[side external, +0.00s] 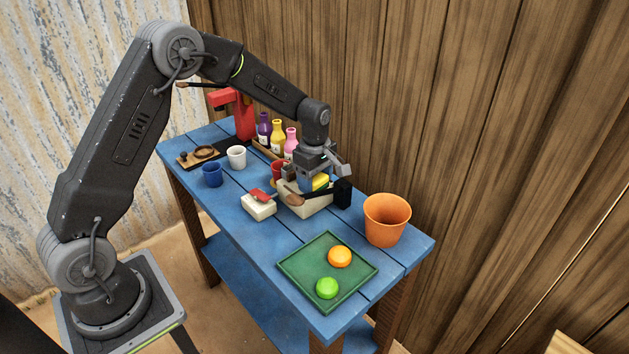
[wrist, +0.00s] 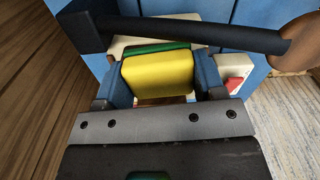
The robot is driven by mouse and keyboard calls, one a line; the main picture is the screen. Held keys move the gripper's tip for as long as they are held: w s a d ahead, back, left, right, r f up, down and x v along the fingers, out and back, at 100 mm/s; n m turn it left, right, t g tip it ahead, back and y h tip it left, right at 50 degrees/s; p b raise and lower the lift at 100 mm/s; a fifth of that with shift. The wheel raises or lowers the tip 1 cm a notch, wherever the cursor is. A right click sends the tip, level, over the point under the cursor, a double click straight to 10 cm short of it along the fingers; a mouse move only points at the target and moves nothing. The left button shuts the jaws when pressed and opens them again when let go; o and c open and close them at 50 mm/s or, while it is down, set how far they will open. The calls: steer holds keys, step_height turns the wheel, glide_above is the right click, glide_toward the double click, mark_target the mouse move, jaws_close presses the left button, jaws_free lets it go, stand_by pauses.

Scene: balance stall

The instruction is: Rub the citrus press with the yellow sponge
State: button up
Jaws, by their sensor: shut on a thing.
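The yellow sponge (wrist: 157,77), with a green layer along its far edge, is between the blue fingers of my gripper (wrist: 163,80) in the wrist view. My gripper is shut on it. In the side view the sponge (side external: 320,182) shows as a small yellow and green patch at my gripper (side external: 317,180), at a cream box (side external: 318,209). I cannot tell whether it touches the box. A red upright machine (side external: 241,112) with a dark lever, apparently the citrus press, stands at the table's far end, well away from my gripper. Its lower part is partly hidden.
A black bar with a wooden knob (side external: 295,200) and a black block (side external: 343,192) crosses close in front of my gripper. Nearby are a small red-topped cream box (side external: 259,207), an orange pot (side external: 387,219), a green tray (side external: 305,268), bottles (side external: 277,137) and cups (side external: 212,174).

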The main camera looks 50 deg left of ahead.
steer(key=shift+r, duration=2.6)
steer(key=shift+r, duration=1.5)
